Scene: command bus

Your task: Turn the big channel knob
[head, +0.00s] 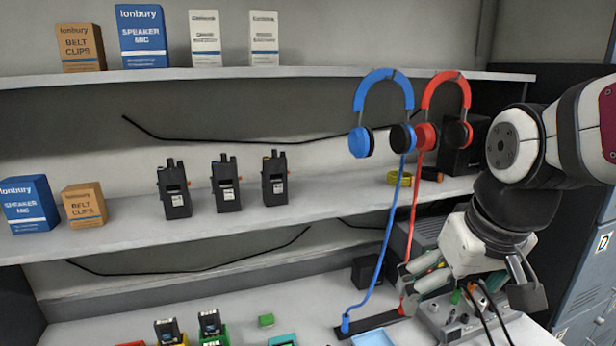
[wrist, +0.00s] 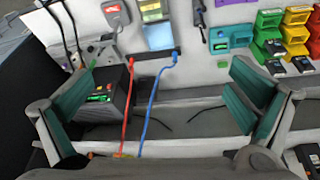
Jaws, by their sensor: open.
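My gripper (head: 409,278) is open, its green-padded fingers pointing down and left in front of the grey equipment at the counter's right end. In the wrist view my gripper (wrist: 163,82) is spread wide with nothing between its pads. A grey control panel (head: 455,322) with small coloured controls and black cables lies below the gripper. A dark radio unit (wrist: 103,97) with a lit green display shows beside the left finger in the wrist view. I cannot make out the big channel knob clearly in either view; my gripper and arm hide part of this equipment.
Handheld radios (head: 226,184) stand on the middle shelf. The counter's front left holds coloured bins.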

